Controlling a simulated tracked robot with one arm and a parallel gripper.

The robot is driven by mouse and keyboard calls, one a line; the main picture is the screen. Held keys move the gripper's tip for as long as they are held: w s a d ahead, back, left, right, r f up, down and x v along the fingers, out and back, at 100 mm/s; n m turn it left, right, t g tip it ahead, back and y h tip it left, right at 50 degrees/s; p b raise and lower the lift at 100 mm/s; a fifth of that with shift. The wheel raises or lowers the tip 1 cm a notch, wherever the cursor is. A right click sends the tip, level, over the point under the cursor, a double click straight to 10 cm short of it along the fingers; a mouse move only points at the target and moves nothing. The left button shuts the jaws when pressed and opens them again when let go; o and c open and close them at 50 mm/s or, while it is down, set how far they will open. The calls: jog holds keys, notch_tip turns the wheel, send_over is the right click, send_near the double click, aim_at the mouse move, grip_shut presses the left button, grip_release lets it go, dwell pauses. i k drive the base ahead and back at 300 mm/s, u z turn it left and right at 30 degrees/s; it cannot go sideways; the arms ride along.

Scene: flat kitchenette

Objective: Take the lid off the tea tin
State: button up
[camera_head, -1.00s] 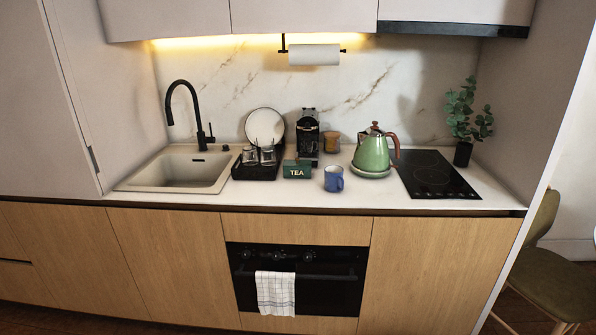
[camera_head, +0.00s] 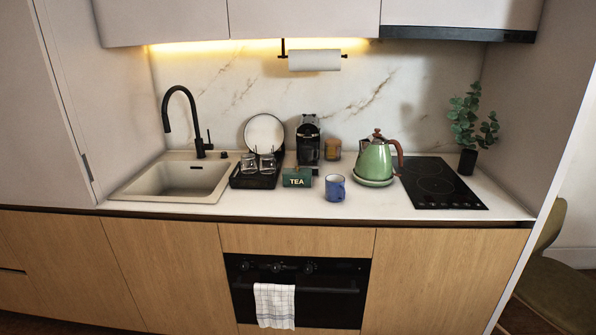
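The tea tin (camera_head: 297,178) is a small dark green box marked "TEA" on its front. It stands upright near the front of the white counter, between the dish rack and the blue mug. Its top looks closed, but the lid is too small here to make out apart from the body. My gripper is not in view.
A blue mug (camera_head: 335,188) stands close right of the tin, a green kettle (camera_head: 375,160) beyond it. A dish rack (camera_head: 252,181) with glasses and a plate is close left. A coffee machine (camera_head: 308,142) stands behind. The counter's front strip (camera_head: 230,210) is clear.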

aim_at(296, 170)
jog(key=z, duration=0.05)
jog(key=i, duration=3.3)
jog(key=u, duration=0.05)
